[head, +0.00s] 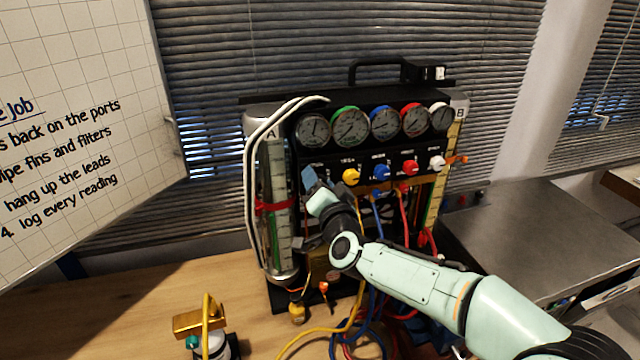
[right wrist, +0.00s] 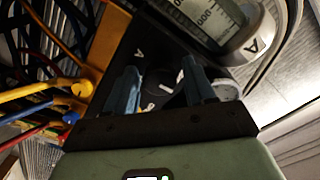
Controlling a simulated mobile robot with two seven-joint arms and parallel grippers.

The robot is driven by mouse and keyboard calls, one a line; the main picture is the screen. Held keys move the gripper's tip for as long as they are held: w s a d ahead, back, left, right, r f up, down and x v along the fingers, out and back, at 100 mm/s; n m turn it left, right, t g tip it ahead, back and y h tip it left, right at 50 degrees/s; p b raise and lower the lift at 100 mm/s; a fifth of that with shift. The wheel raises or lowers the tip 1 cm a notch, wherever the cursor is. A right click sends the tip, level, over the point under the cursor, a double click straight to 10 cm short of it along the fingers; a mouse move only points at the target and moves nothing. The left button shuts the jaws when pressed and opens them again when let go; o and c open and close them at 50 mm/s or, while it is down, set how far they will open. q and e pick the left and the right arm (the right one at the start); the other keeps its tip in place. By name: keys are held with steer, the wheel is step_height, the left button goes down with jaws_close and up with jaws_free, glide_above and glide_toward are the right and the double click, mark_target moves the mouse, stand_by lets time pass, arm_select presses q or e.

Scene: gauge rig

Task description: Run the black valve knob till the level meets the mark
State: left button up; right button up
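The gauge rig (head: 345,96) stands against the blinds, with a row of several dials and coloured knobs. At its left is clear cylinder A (head: 278,180), with a red band (head: 272,207) around its middle. The liquid level in it is too unclear to read. My right gripper (head: 310,178) is at the panel's left, below the first dial, and hides the black knob's place in the head view. In the right wrist view its blue fingers (right wrist: 160,78) stand apart, with a dark shape with a white mark, seemingly the black valve knob (right wrist: 168,97), between them. Firm contact is not visible. My left gripper is out of view.
Yellow (head: 351,177), blue (head: 381,173), red (head: 410,167) and white (head: 437,162) knobs sit right of the gripper. Hoses hang below. A brass-topped device (head: 200,321) stands at front left. The wooden bench (head: 120,318) is clear at far left.

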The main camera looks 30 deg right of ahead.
steer(key=shift+s, duration=0.1)
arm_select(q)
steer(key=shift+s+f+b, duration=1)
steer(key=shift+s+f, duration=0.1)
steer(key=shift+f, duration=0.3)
arm_select(e)
steer(key=v, duration=1.3)
steer(key=shift+a, duration=0.15)
arm_select(q)
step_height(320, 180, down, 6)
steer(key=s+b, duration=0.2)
steer(key=b, duration=0.3)
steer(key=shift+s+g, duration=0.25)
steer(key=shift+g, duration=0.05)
arm_select(e)
steer(key=w+d+n, duration=0.3)
steer(key=w+n, duration=0.4)
steer(key=w, duration=0.5)
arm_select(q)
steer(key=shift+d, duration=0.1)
arm_select(e)
steer(key=shift+r, duration=0.1)
steer(key=c, duration=1)
